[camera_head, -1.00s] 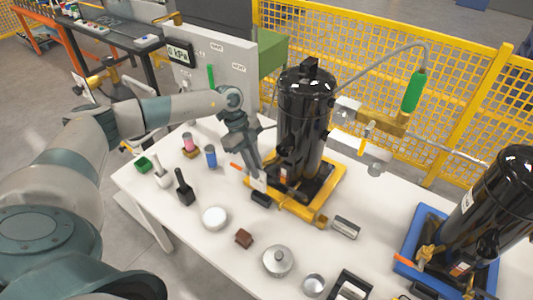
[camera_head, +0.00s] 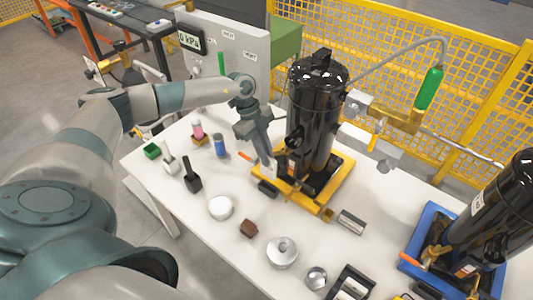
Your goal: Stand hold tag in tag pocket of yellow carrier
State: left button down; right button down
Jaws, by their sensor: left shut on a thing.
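My left gripper (camera_head: 264,163) points down at the left front corner of the yellow carrier (camera_head: 318,205). It is shut on the hold tag (camera_head: 270,171), a small whitish plate, partly hidden by the fingers. The tag is upright, just above a small black block (camera_head: 268,188) at the carrier's edge, which looks like the tag pocket. I cannot tell whether the tag touches it. A black compressor (camera_head: 318,110) stands upright on the carrier, close to the right of the gripper. My right gripper is not in view.
A blue carrier (camera_head: 408,262) with another black compressor (camera_head: 503,212) is at the right. A gauge panel (camera_head: 235,45) stands behind.

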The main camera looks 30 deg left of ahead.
aim_at(267, 174)
pick_arm(q)
jog(key=shift+f+b, duration=1.05)
jog(key=shift+f, duration=1.85)
jog(key=shift+f+b, duration=0.4)
jog(key=shift+f, duration=1.05)
jog(key=shift+f, duration=0.6)
jog(key=c, duration=1.7)
grip_release()
jog(key=c, duration=0.4)
jog(key=shift+r+p, duration=3.15)
jog(key=shift+r, duration=0.35)
